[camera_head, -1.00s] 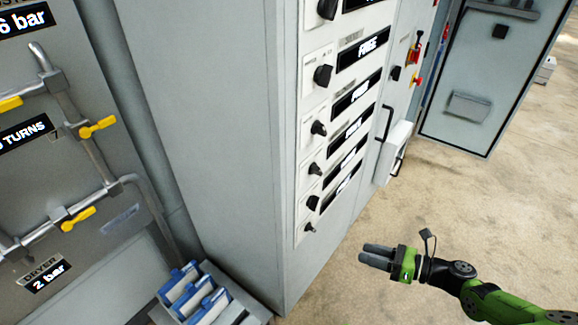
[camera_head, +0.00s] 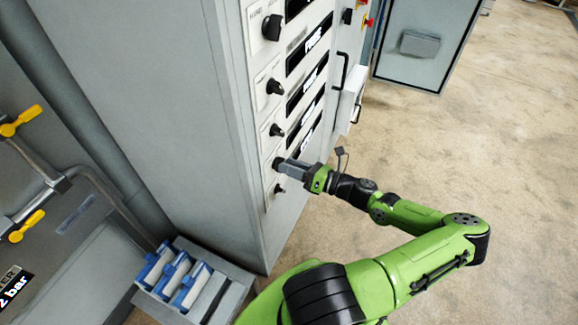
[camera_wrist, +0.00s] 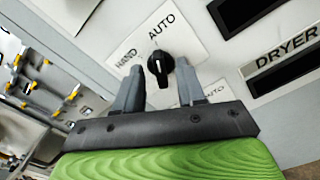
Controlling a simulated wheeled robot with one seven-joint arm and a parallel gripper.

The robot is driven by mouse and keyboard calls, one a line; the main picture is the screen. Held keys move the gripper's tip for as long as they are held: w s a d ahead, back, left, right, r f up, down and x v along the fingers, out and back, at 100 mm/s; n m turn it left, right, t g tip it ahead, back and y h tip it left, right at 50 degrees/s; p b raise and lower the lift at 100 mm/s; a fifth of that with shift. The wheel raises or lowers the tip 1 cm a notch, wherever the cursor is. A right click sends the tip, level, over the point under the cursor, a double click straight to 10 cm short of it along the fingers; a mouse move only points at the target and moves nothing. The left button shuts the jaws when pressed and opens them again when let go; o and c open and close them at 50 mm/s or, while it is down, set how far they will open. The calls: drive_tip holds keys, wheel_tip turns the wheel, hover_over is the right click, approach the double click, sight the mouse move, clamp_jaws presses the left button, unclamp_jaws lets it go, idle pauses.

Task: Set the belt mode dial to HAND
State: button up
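In the wrist view a black dial knob (camera_wrist: 160,66) sits on a white plate marked HAND on the left and AUTO at the top. A small white mark shows on the knob, but I cannot tell for sure which word it points at. My gripper (camera_wrist: 158,74) is open, its two fingers apart with the knob between and just beyond their tips. I cannot tell whether they touch it. In the head view my gripper (camera_head: 286,167) is at a low knob on the cabinet (camera_head: 172,110), hiding most of that knob. No belt label is readable.
Other black knobs (camera_head: 276,130) line the panel above and below my gripper. A DRYER label (camera_wrist: 285,45) is right of the dial. A door handle (camera_head: 341,71) is further right. A tray with blue-and-white items (camera_head: 174,275) stands at lower left. The floor at right is clear.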

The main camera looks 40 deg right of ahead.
drive_tip(key=shift+w+a, duration=0.15)
drive_tip(key=shift+w, duration=0.25)
clamp_jaws()
